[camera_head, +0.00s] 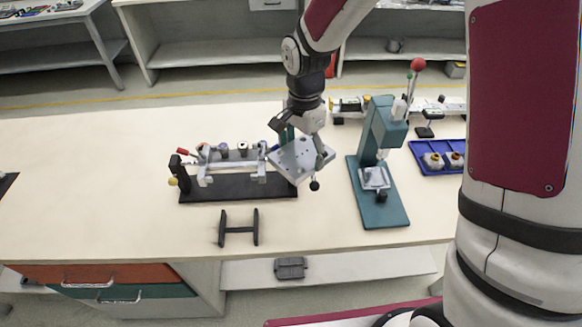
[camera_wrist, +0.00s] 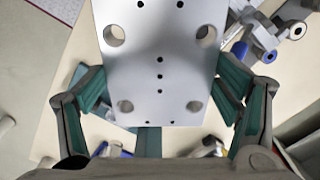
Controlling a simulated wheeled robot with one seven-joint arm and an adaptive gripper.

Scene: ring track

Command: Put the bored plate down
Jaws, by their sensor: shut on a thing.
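The bored plate (camera_wrist: 160,100) is a light grey metal plate with large and small holes. It fills the upper middle of the wrist view, and in the head view the plate (camera_head: 300,158) is tilted above the table. My gripper (camera_head: 303,145) is shut on the plate. In the wrist view its green-padded fingers (camera_wrist: 160,105) lie along the plate's left and right edges. The plate hangs beside the right end of a black fixture base (camera_head: 235,190). I cannot tell whether it touches anything beneath.
The black fixture carries a grey frame and a red-tipped lever (camera_head: 184,152). A teal press (camera_head: 378,170) stands close to the right of the plate. A blue tray (camera_head: 437,157) holds parts. A small black stand (camera_head: 238,228) is in front. The table's left side is mostly clear.

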